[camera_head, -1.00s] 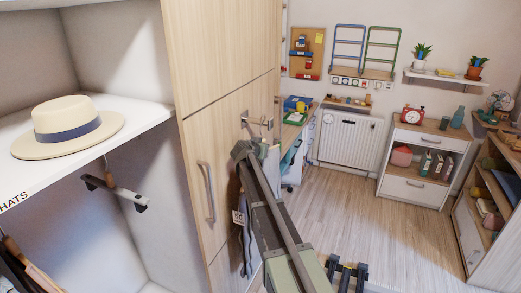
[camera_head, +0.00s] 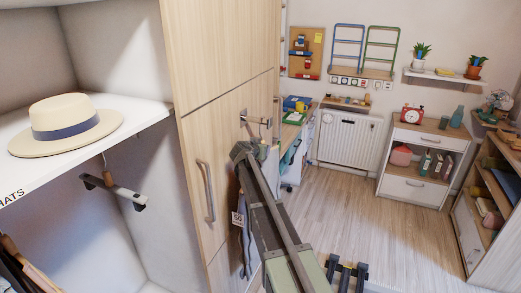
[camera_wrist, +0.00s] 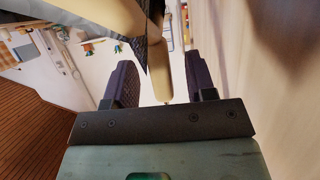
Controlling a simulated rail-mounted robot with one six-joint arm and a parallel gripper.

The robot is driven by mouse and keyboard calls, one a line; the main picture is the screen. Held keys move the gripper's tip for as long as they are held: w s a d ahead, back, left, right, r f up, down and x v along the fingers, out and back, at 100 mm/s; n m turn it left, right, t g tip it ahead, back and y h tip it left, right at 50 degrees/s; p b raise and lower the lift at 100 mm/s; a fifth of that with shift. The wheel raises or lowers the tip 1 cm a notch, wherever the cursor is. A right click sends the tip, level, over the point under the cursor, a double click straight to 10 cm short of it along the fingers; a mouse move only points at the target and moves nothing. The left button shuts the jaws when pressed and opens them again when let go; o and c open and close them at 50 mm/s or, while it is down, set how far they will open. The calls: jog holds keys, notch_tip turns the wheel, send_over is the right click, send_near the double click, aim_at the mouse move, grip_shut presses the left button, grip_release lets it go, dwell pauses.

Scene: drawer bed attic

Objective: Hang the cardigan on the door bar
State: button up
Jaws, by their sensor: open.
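The door bar (camera_head: 257,122) sticks out from the edge of the pale wooden wardrobe door. A dark bluish garment, apparently the cardigan (camera_head: 246,245), hangs along the door edge below it, mostly hidden behind my arm; a small white tag (camera_head: 238,218) shows beside it. My gripper (camera_head: 241,150) is just below the bar in the head view. In the wrist view my gripper (camera_wrist: 161,80) is open, its two dark fingers apart. A pale wooden piece (camera_wrist: 162,75), apparently a hanger, lies between them, with dark cloth (camera_wrist: 140,50) near the left finger. Whether the hanger touches the bar cannot be told.
The door has a long handle (camera_head: 207,190). At the left, a straw hat (camera_head: 65,125) sits on a shelf above a short rail (camera_head: 113,188). A desk (camera_head: 294,118), radiator (camera_head: 347,138) and drawer unit (camera_head: 414,180) stand farther back. The floor (camera_head: 345,205) between is clear.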

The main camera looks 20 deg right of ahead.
jog(key=p+v, duration=0.4)
jog(key=v, duration=0.6)
jog(key=shift+s+a, duration=0.2)
jog(key=shift+s, duration=0.05)
jog(key=shift+r, duration=0.15)
jog(key=s+a+f+n+g+y, duration=0.3)
jog(key=s+f+n+g, duration=0.3)
jog(key=s, duration=0.7)
jog(key=s+a+f+n+g+y, duration=0.1)
jog(key=s+a+f+n+y, duration=0.1)
jog(key=s+a, duration=0.5)
jog(key=s+a+f+n+g+y, duration=0.1)
jog(key=s+a+y, duration=0.4)
jog(key=s, duration=0.7)
jog(key=shift+a+f+n+g, duration=0.4)
jog(key=shift+a+f, duration=0.45)
jog(key=shift+a, duration=0.15)
